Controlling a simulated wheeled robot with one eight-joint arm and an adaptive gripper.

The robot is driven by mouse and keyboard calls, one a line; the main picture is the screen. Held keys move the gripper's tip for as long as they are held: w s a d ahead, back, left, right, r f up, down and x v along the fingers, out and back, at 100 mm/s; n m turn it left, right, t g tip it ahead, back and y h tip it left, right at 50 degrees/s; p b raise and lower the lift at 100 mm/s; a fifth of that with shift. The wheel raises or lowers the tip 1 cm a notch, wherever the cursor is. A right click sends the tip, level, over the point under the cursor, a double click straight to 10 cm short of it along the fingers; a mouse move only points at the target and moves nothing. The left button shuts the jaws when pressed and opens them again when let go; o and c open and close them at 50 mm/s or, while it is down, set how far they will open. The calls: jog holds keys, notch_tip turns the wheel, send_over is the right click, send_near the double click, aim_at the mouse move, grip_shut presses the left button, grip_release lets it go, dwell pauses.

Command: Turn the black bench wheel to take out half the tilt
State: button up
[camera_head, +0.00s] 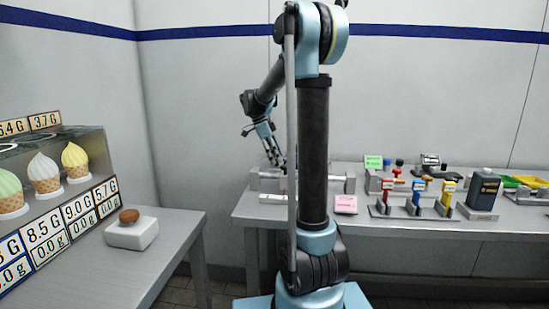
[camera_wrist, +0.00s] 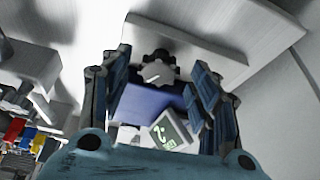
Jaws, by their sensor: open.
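In the wrist view a dark, lobed round part with a lighter grey face (camera_wrist: 158,71), apparently the black bench wheel, lies between the fingers of my gripper (camera_wrist: 160,65). The fingers stand apart on either side of it, with gaps showing; I cannot tell how far it is in depth. A dark blue block (camera_wrist: 150,102) and a small green-lit display (camera_wrist: 170,137) show beside it. In the head view my gripper (camera_head: 277,160) points down over the left end of the bench (camera_head: 400,224), at a grey fixture (camera_head: 264,180). I cannot make out the wheel there.
My arm column hides part of the bench. A pink note (camera_head: 345,204) lies near its front edge. To the right stand red, blue and yellow handled tools (camera_head: 414,199), a dark box (camera_head: 484,190) and trays. A separate table (camera_head: 170,240) with ice-cream displays is at left.

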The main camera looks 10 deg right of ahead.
jog(key=v, duration=1.2)
jog(key=shift+w+d, duration=0.1)
jog(key=shift+w, duration=0.05)
notch_tip(320, 180, up, 4)
jog(key=w+n+g, duration=0.2)
jog(key=w+n, duration=0.1)
jog(key=n, duration=2.9)
jog(key=shift+y, duration=0.4)
jog(key=x, duration=1.6)
jog(key=shift+a+f, duration=0.25)
jog(key=shift+a, duration=0.15)
